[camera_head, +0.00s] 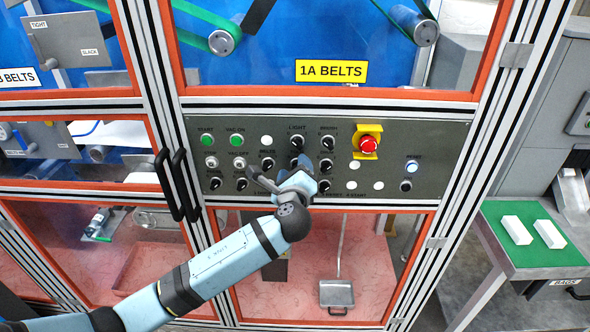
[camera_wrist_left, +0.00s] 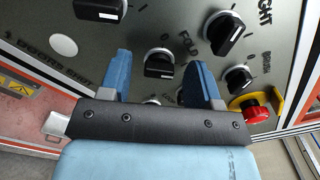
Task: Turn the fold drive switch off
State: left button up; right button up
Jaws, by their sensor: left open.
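The fold drive switch (camera_wrist_left: 158,65) is a black rotary knob on a light round base, with a FOLD label beside it in the left wrist view. In the head view the knob (camera_head: 296,161) shows below the LIGHT switch, partly covered by my gripper. My left gripper (camera_head: 281,169) is at the control panel (camera_head: 430,150). Its two blue fingers (camera_wrist_left: 160,70) are open, one on each side of the fold knob in the left wrist view. I cannot tell whether they touch it. The knob's exact setting is hard to read.
The LIGHT switch (camera_wrist_left: 222,33) and BRUSH switch (camera_wrist_left: 238,78) are close to the right finger. A red emergency stop (camera_head: 368,145) on a yellow mount sits right of the switches. Black door handles (camera_head: 178,185) stand out left of the panel.

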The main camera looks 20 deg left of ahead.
pick_arm(q)
jog(key=c, duration=0.9)
jog(key=shift+f, duration=0.1)
jog(key=shift+f+n+b, duration=0.15)
jog(key=shift+n+b, duration=2.3)
jog(key=shift+n, duration=1.65)
jog(key=shift+f+n+b, duration=0.15)
jog(key=shift+n+b, duration=2.3)
jog(key=shift+n, duration=1.65)
